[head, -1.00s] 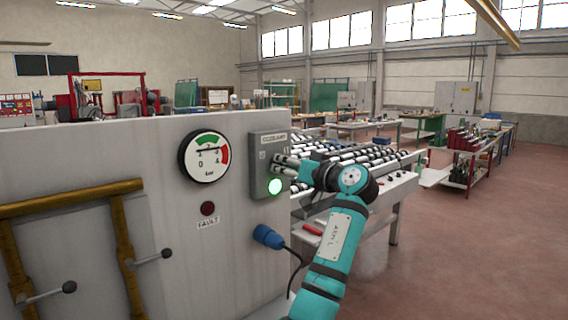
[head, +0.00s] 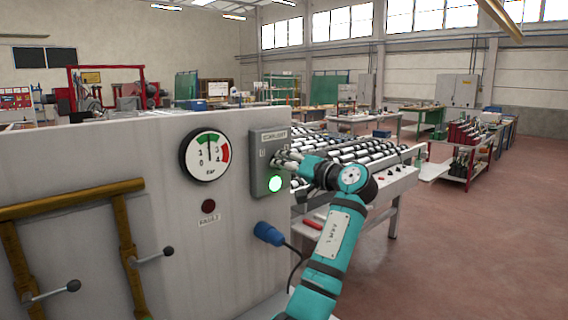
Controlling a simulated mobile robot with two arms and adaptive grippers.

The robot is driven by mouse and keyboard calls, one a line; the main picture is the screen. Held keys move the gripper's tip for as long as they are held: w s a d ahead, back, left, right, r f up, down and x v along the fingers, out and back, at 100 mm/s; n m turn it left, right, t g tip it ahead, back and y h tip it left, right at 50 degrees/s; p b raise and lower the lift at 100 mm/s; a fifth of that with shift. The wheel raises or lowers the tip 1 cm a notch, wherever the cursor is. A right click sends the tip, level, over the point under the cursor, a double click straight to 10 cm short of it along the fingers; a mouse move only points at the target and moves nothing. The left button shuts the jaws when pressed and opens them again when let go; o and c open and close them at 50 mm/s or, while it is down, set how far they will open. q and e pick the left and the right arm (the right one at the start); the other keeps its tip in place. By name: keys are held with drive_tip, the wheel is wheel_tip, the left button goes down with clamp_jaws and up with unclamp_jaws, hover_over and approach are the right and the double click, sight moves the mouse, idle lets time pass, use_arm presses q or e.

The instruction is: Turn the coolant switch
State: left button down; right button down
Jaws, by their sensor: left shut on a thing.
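The coolant switch box (head: 267,137) is a grey box on the front of the machine panel, with a label plate at its top and a lit green lamp (head: 275,184) at its bottom. My left gripper (head: 279,158) is at the middle of the box, shut on the switch knob. The fingers hide the knob, so its exact angle cannot be told. My right gripper is not in the head view.
A pressure gauge (head: 206,155) left of the box has its needle near upright, in the green. Below are a dark red fault lamp (head: 208,206) and a blue plug (head: 267,233). Yellow pipes (head: 70,197) with levers run at left. A roller table (head: 365,150) stands behind my arm.

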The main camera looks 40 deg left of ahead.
use_arm(q)
drive_tip(key=shift+r, duration=0.15)
drive_tip(key=c, duration=1.4)
unclamp_jaws()
drive_tip(key=shift+o, duration=0.2)
drive_tip(key=d, duration=1.2)
drive_tip(key=shift+s, duration=0.45)
